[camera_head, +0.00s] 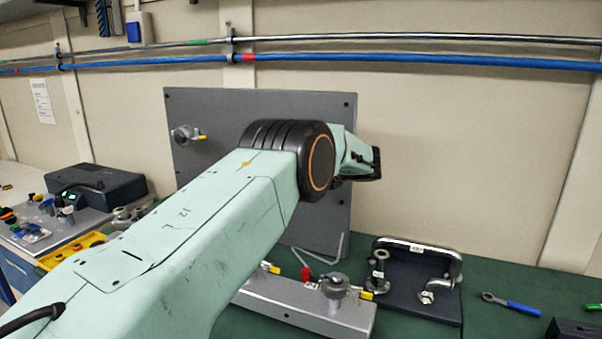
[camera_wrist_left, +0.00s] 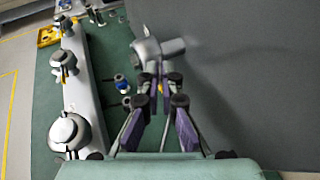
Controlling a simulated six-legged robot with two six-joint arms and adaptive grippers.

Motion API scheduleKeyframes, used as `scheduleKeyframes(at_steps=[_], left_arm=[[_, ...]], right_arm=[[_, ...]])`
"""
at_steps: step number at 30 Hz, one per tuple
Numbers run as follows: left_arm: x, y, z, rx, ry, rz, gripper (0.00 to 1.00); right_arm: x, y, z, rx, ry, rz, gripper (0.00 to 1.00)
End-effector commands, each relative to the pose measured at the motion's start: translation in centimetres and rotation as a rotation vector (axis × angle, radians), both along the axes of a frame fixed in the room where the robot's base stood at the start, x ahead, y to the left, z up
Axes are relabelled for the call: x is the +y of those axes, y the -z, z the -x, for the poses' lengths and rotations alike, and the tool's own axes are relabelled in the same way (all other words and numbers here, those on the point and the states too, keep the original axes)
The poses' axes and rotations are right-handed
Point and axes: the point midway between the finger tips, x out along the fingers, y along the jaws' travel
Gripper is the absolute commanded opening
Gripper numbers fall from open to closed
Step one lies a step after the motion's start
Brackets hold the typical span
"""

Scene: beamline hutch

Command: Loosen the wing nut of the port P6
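A dark grey upright panel (camera_head: 220,110) stands at the back of the bench. One metal port fitting with a yellow tag (camera_head: 187,134) shows on its left side; my left arm hides much of the panel. No P6 label is legible. In the left wrist view, a grey metal fitting with a round body and a short cylinder (camera_wrist_left: 150,46) stands out beside the panel. My left gripper (camera_wrist_left: 160,82) has its fingertips close together at this fitting. Whether they touch or clamp its wing is too small to tell. In the head view the fingertips are hidden. My right gripper is not in view.
A grey rail (camera_head: 290,299) with several knobs and yellow tags stands before the panel. Right of it are a dark stand with a metal handle (camera_head: 447,300) and a blue-handled wrench (camera_head: 517,305). A black case (camera_head: 100,187) sits left. Pipes run along the wall.

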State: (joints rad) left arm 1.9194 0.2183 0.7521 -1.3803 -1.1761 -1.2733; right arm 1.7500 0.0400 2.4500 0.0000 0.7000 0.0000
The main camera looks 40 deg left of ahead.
Motion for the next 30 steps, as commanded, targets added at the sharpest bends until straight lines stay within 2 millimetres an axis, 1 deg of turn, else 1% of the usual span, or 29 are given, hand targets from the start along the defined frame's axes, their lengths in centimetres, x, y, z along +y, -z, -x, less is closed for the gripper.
scheduleKeyframes(at_steps=[1,6,18,27,30], left_arm=[[0.12,-0.41,-0.15,-0.005,-0.01,-0.006,0.0],[-0.05,-0.36,-0.22,-0.006,-0.039,-0.001,0.0],[-0.08,-0.16,-0.14,-0.004,-0.049,0.001,0.0],[-0.15,-0.1,-0.15,-0.003,-0.048,0.002,0.26],[-0.18,-0.09,-0.15,-0.003,-0.048,0.002,0.26]], right_arm=[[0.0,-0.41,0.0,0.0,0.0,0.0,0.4],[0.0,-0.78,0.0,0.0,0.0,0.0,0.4],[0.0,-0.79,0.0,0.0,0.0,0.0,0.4],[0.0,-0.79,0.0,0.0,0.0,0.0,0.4],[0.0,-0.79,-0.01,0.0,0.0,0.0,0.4]])
